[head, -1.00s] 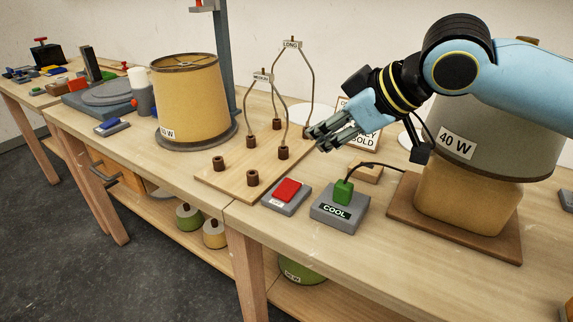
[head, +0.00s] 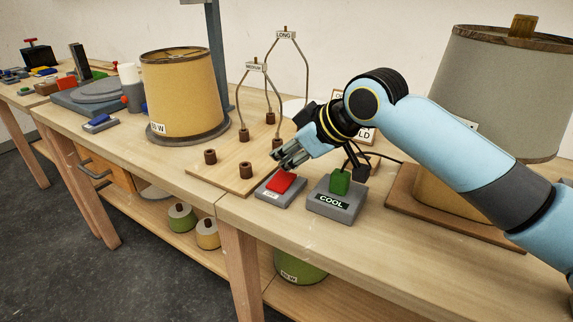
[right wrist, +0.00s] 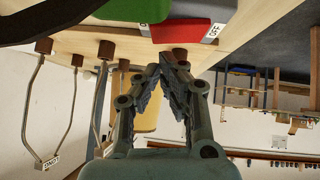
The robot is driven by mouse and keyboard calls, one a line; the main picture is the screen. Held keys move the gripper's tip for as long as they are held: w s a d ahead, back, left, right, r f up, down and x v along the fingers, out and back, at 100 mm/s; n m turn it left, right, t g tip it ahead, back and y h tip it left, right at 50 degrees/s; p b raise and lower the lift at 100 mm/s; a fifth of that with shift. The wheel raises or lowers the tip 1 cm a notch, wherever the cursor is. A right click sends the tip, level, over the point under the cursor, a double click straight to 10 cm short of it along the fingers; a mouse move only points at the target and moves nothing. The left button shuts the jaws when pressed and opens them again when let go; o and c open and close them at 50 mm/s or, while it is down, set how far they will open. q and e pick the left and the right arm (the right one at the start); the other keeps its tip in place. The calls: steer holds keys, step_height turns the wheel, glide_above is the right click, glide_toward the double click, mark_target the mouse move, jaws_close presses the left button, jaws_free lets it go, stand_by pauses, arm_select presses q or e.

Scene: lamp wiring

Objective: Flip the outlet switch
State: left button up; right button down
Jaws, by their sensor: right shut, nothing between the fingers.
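The outlet switch is a red rocker (head: 280,182) on a small grey box with a white label, near the front of the bench. It also shows in the right wrist view as a red block (right wrist: 181,32) beyond the fingertips. My right gripper (head: 281,162) is shut and empty, its fingertips just above and behind the red rocker; I cannot tell whether they touch it. Right of it stands a grey COOL box (head: 334,206) with a green plug (head: 340,182) in its top. My left gripper is not in view.
A wooden board (head: 226,172) with pegs and wire harps lies behind left. A yellow lamp shade (head: 184,90) stands left of it. A large grey-shaded lamp (head: 490,90) stands at the right, behind my right arm. Bare bench top lies in front of the boxes.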

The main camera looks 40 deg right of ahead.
steer(key=shift+f, duration=0.65)
steer(key=shift+d, duration=0.1)
steer(key=shift+w+d+f+y+p, duration=0.15)
steer(key=shift+y+p, duration=0.15)
steer(key=shift+p, duration=0.25)
steer(key=shift+f, duration=0.15)
steer(key=shift+a, duration=0.2)
steer(key=shift+s+a+r+p, duration=0.25)
steer(key=shift+s+a+p, duration=0.15)
steer(key=shift+a, duration=0.2)
